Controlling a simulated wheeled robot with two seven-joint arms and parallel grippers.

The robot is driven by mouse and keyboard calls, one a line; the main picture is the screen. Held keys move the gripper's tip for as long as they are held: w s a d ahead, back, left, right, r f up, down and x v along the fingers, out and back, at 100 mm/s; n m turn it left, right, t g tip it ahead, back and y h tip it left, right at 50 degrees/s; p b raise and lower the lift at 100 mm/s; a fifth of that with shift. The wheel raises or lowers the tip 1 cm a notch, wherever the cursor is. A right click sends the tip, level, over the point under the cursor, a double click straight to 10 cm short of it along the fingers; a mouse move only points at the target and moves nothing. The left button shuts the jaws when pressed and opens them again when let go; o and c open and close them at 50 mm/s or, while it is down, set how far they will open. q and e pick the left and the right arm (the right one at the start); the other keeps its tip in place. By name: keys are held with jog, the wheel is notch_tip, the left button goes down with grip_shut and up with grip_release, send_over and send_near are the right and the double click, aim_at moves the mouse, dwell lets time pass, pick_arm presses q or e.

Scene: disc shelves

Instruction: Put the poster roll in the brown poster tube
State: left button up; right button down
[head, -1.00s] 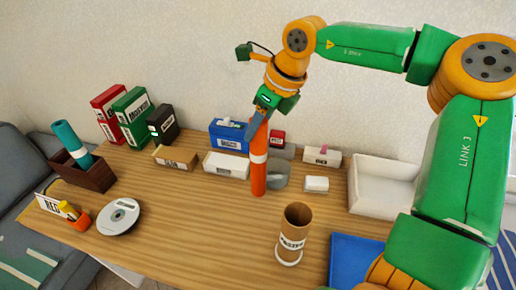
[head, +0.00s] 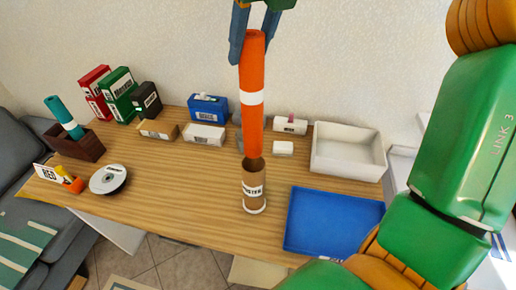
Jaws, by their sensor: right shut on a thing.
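The orange poster roll (head: 252,125) with a white band hangs upright in the upper middle of the head view. My right gripper (head: 254,40) is shut on its top end, with a finger on each side. The brown poster tube (head: 254,178) stands upright on the table below, with a white label and a pale base. The roll's lower end lines up with the tube's open mouth in the picture. I cannot tell whether it is just above the rim or slightly inside. My left gripper is not in view.
A blue tray (head: 332,222) lies right of the tube, and a white bin (head: 376,165) stands behind it. Small boxes line the back. At left are a disc (head: 108,180), a brown holder (head: 88,150) with a teal roll (head: 62,115), and upright boxes. The table's middle left is clear.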

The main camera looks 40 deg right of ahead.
jog(key=b, duration=0.1)
send_over(252, 147)
jog(key=w+d, duration=0.1)
jog(key=w, duration=0.2)
jog(key=f, duration=0.6)
jog(key=shift+s+d+f, duration=0.1)
jog(key=shift+s+d, duration=0.05)
jog(key=shift+s, duration=0.05)
jog(key=s+f, duration=0.1)
jog(key=f, duration=0.2)
jog(key=shift+s+b, duration=0.35)
jog(key=shift+b, duration=0.05)
jog(key=f, duration=0.5)
jog(key=w+f, duration=0.1)
jog(key=f, duration=0.2)
jog(key=shift+f+b, duration=0.15)
jog(key=shift+b, duration=0.15)
notch_tip(252, 147, down, 5)
jog(key=shift+r, duration=0.15)
jog(key=shift+c, duration=1.8)
grip_release()
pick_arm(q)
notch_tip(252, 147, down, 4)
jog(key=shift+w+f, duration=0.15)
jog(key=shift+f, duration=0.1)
pick_arm(e)
jog(key=shift+s+r, duration=0.1)
